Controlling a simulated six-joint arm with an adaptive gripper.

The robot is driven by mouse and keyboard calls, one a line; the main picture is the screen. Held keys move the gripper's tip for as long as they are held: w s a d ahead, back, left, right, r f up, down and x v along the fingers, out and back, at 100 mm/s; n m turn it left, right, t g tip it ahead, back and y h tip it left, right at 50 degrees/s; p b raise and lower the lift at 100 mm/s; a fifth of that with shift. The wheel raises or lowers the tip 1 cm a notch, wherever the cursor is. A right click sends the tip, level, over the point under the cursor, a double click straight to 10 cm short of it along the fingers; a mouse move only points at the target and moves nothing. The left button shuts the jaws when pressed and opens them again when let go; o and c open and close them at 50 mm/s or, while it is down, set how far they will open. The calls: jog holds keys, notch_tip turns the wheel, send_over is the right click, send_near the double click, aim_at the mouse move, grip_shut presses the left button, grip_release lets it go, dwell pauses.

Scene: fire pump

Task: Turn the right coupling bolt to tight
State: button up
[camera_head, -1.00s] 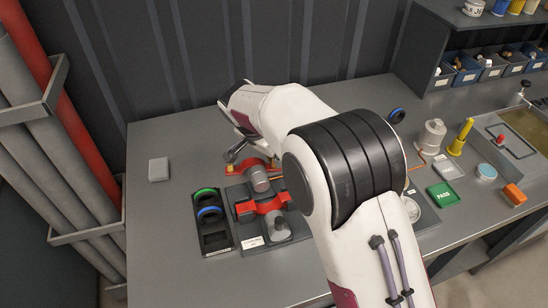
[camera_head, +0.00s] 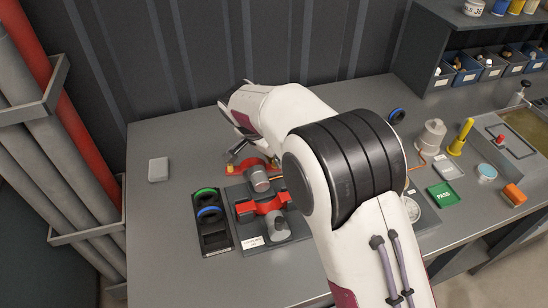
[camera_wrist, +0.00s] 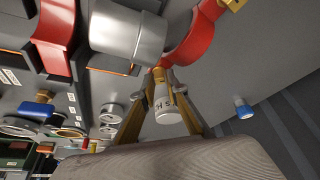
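The red rear coupling clamp (camera_wrist: 196,38) sits at the end of a grey pipe (camera_wrist: 130,30). It has a brass bolt at each end. The left coupling bolt (camera_wrist: 236,4) is at the top edge of the wrist view. The right coupling bolt (camera_wrist: 159,74) is between the fingertips of my gripper (camera_wrist: 160,82), which look closed on it, though contact is partly hidden. A white cylinder (camera_wrist: 164,100) with dark lettering shows between my fingers. In the head view the rear clamp (camera_head: 240,169) is partly covered by my arm and wrist, and the right bolt cannot be made out.
A front red clamp (camera_head: 262,207) holds the same pipe line. A black tray (camera_head: 216,238) with green and blue rings stands to its left. A grey block (camera_head: 158,169) lies farther left. The ribbed wall is close behind my wrist.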

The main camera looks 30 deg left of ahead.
jog(key=shift+n, duration=0.6)
dwell(0.3)
jog(key=shift+d+n+y, duration=0.15)
jog(key=shift+n+y, duration=0.65)
jog(key=shift+n, duration=0.7)
jog(key=shift+n+y, duration=0.4)
jog(key=shift+n, duration=0.6)
jog(key=shift+w+d+n+g+y, duration=0.1)
jog(key=shift+n+g+y, duration=0.3)
jog(key=shift+n, duration=0.8)
jog(key=shift+n+g+y, duration=0.5)
jog(key=shift+n, duration=1.4)
jog(key=shift+w+d+n+g+y, duration=0.15)
jog(key=shift+n+g, duration=0.15)
jog(key=shift+n, duration=0.55)
jog(key=shift+a+n+g+y, duration=0.15)
jog(key=shift+n+g, duration=0.15)
jog(key=shift+n, duration=0.55)
